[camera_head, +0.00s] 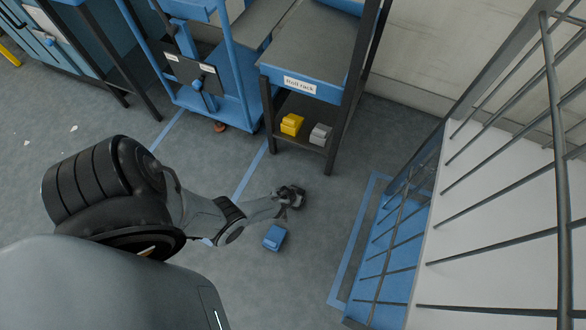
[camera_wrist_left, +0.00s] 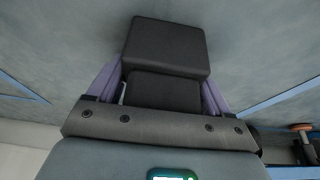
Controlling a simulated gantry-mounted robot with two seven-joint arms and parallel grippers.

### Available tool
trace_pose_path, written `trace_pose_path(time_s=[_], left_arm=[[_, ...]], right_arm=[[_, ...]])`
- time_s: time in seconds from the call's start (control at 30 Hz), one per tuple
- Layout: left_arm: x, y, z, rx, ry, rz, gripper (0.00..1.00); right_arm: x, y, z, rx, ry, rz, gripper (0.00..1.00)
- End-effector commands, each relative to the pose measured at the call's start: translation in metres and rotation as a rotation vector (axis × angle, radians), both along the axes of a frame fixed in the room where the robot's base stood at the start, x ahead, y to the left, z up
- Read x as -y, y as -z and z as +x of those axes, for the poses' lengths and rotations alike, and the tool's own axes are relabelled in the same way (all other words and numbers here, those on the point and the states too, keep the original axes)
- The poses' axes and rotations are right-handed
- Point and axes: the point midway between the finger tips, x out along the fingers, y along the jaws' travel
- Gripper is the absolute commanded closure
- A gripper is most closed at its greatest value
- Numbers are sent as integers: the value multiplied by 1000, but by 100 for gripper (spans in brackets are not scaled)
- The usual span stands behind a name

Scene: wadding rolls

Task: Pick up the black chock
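The black chock (camera_wrist_left: 166,45) fills the middle of the left wrist view, a dark block with a lower step nearer the wrist. The two purple-grey fingers of my left gripper (camera_wrist_left: 165,82) lie along its two sides and appear to be shut on it. In the head view my left gripper (camera_head: 290,197) is at the end of the outstretched arm, with the dark chock (camera_head: 297,192) at its fingers. The head view does not show clearly whether the chock touches the floor. My right gripper is in neither view.
A blue chock (camera_head: 274,237) lies on the floor just below my left gripper. Yellow (camera_head: 291,124) and grey (camera_head: 320,134) chocks sit on the lower shelf of the roll rack (camera_head: 313,91). A blue platform with railings (camera_head: 405,245) stands to the right. The floor between is open.

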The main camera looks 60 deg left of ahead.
Motion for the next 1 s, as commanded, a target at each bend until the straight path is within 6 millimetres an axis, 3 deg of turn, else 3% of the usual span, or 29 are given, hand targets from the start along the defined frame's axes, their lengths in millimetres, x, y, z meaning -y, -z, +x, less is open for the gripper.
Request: trace_pose_path(time_s=[0.03, 0.3, 0.67, 1.0], left_arm=[[0, 0, 0, 0, 0, 0, 29], [0, 0, 1, 2, 0, 1, 67], [0, -10, 1, 2, 0, 1, 67], [-1, -57, 0, 2, 0, 1, 67]], right_arm=[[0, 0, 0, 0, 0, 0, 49], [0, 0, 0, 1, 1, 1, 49], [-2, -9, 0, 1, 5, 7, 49], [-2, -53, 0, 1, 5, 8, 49]])
